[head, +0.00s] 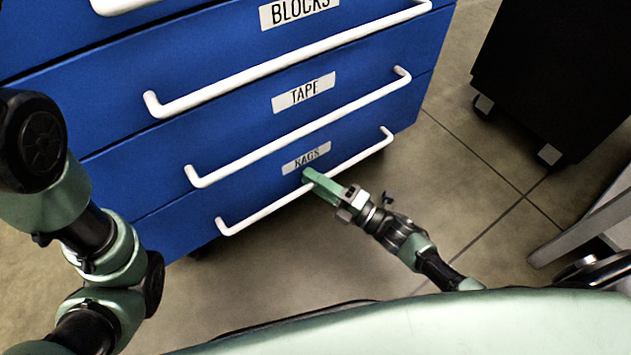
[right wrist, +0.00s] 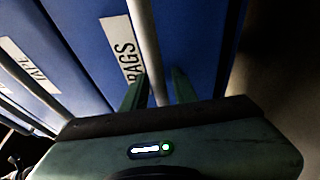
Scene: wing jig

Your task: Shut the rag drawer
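The rag drawer (head: 262,180) is the bottom drawer of a blue cabinet, with a RAGS label (head: 306,158) and a long white handle (head: 262,212). Its front looks about flush with the drawer above; I see no clear gap. My right gripper (head: 314,178) is at the middle of this handle, just below the label. In the right wrist view the handle (right wrist: 146,45) runs between the two green fingers (right wrist: 158,88), which sit close on either side of it. The RAGS label (right wrist: 125,50) shows beside it. My left arm is at the left; its gripper is out of view.
The TAPE drawer (head: 250,120) and BLOCKS drawer (head: 200,75) above have white handles and look shut. A black wheeled cabinet (head: 560,70) stands at the upper right. A grey metal leg (head: 585,228) is at the right edge. The tiled floor (head: 470,190) between them is clear.

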